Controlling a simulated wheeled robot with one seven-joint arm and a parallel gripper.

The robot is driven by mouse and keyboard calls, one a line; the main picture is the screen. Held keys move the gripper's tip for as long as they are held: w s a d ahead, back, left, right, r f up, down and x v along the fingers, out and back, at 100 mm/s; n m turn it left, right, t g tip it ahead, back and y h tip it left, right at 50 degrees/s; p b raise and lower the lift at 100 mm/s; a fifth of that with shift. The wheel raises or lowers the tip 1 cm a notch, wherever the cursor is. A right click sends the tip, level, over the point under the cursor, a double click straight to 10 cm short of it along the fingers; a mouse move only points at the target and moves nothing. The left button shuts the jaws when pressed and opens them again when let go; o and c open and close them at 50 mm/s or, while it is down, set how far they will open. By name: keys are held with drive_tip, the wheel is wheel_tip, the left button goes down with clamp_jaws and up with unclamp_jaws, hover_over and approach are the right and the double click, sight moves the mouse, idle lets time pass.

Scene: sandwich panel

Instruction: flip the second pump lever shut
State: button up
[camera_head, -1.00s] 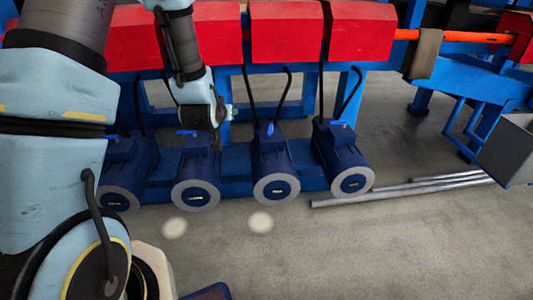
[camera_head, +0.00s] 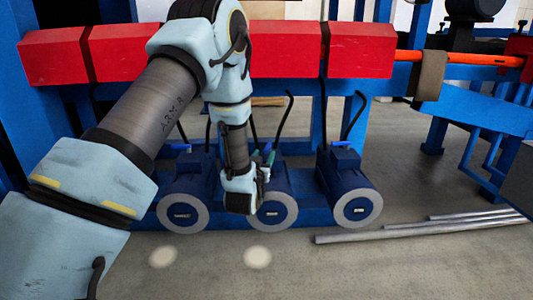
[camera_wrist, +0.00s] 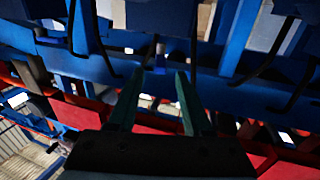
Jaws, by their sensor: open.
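My gripper (camera_head: 264,157) is open, with its teal fingers pointing up at the top of the middle visible pump (camera_head: 273,208), whose body is partly hidden by my wrist. In the wrist view, my gripper (camera_wrist: 160,76) has a small blue lever (camera_wrist: 160,60) between and just beyond its spread fingertips; I cannot tell whether they touch. The pump to the left (camera_head: 182,212) has a blue lever (camera_head: 181,147) lying sideways. The right pump (camera_head: 355,205) also has a sideways blue lever (camera_head: 341,144). The leftmost pump is hidden behind my arm.
Red boxes (camera_head: 285,48) hang on a blue frame above the pumps. Black hoses (camera_head: 353,115) rise from behind the pumps, close to my gripper. Metal pipes (camera_head: 400,231) lie on the floor at right. The floor in front is clear.

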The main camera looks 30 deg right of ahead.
sight(266, 151)
drive_tip(key=shift+b+x, duration=0.4)
drive_tip(key=shift+x, duration=2.25)
clamp_jaws()
